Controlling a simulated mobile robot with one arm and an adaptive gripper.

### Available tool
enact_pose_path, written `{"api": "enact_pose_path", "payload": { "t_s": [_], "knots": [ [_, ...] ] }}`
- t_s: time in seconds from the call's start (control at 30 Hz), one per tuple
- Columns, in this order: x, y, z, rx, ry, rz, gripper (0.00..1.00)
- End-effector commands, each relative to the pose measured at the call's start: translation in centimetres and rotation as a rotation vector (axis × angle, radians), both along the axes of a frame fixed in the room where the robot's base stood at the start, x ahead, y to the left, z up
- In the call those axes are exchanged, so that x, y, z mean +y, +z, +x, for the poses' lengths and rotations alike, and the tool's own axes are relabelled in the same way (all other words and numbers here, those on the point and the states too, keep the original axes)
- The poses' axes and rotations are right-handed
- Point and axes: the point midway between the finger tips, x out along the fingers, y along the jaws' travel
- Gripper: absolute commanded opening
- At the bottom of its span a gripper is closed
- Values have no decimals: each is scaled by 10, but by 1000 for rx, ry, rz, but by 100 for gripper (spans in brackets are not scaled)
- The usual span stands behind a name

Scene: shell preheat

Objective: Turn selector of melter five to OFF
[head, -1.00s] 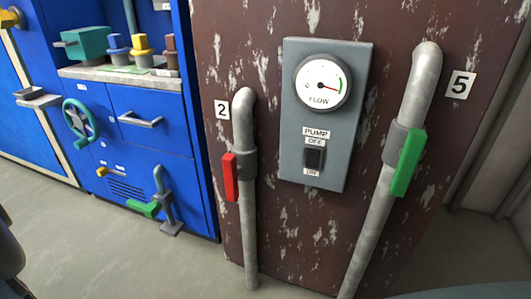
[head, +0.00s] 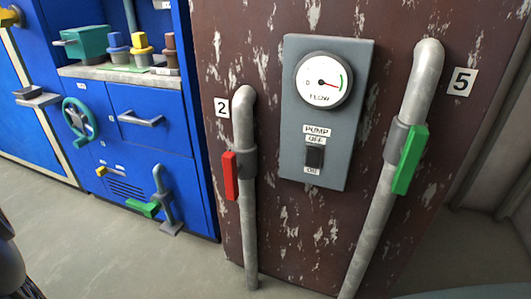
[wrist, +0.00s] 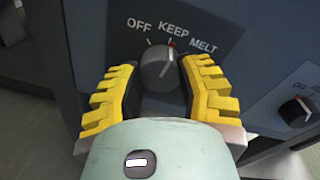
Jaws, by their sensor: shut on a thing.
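The selector (wrist: 159,66) is a dark grey round knob on a grey-blue panel in the wrist view. The labels OFF, KEEP and MELT run from left to right above it. Its red-tipped pointer is at KEEP. My gripper (wrist: 156,80) has yellow ribbed fingers, one on each side of the knob, and is shut on it. The lower part of the knob is partly hidden by the gripper. No melter number shows in the wrist view. The head view does not show the selector or the gripper.
A second knob (wrist: 297,111) sits on a lighter panel to the right. In the head view, a rusty brown cabinet carries a flow gauge (head: 323,80), a pump switch (head: 314,158), a red-handled pipe (head: 244,190) marked 2 and a green-handled pipe (head: 380,210) marked 5.

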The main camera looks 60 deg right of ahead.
Motion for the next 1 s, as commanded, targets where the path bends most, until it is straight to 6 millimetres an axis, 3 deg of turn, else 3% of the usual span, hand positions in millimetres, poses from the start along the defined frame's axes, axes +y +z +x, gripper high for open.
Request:
{"api": "enact_pose_path", "payload": {
  "t_s": [0.6, 1.0],
  "knots": [
    [-1, -2, 3, -565, -7, 134, 1],
    [-1, -1, 1, -818, -3, 194, 1]
  ]
}}
